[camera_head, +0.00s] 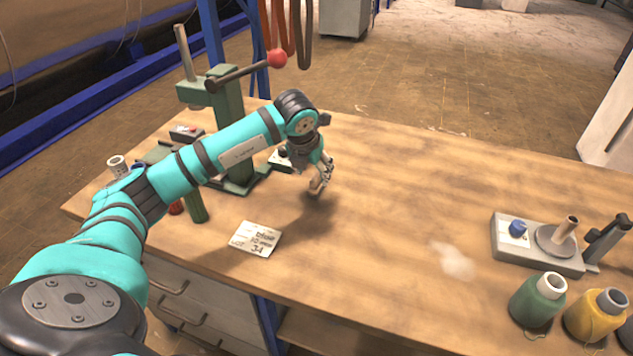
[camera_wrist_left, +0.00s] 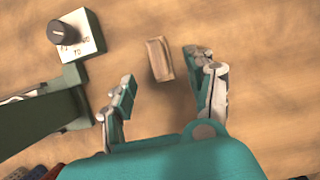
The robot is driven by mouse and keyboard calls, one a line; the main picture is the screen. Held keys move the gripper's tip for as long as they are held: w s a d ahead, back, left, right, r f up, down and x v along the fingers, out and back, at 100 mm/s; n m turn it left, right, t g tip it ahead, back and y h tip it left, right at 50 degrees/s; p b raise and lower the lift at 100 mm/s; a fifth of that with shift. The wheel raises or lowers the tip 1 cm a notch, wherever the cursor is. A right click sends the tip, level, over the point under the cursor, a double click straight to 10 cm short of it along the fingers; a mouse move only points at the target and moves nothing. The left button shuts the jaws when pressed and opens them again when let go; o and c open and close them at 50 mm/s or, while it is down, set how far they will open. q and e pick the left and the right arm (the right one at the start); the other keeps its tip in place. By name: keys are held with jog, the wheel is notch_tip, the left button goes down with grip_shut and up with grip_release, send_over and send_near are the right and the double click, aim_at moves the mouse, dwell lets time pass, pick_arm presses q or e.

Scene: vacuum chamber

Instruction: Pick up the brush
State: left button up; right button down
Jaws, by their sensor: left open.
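A small light-brown block-like object (camera_wrist_left: 160,58), which looks like the brush, lies on the wooden table in the left wrist view. It sits in the gap between the two fingertips of my left gripper (camera_wrist_left: 164,72), apart from both fingers. In the head view my left gripper (camera_head: 321,178) points down over the middle of the bench. There the brush is mostly hidden by the fingers and cannot be told apart clearly. My left gripper is open and holds nothing. My right gripper is not in view.
A green drill press (camera_head: 232,130) with a red-knobbed lever stands left of my gripper; its dial box (camera_wrist_left: 77,36) is close by. A paper label (camera_head: 255,239) lies in front. The bench middle is clear.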

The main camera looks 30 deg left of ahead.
aim_at(315, 177)
pick_arm(q)
jog(key=shift+w+a+f, duration=0.1)
jog(key=shift+w+f, duration=0.15)
jog(key=shift+f, duration=0.4)
jog(key=shift+w+f, duration=0.1)
jog(key=shift+f, duration=0.15)
jog(key=p+x, duration=0.1)
jog(key=x, duration=0.3)
jog(key=shift+w+f+p, duration=0.15)
jog(key=shift+p, duration=0.2)
jog(key=shift+w+a+f, duration=0.1)
jog(key=shift+f, duration=0.1)
grip_shut()
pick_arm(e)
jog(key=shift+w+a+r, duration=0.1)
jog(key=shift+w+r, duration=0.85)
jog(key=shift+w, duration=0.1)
pick_arm(q)
jog(key=shift+r, duration=0.2)
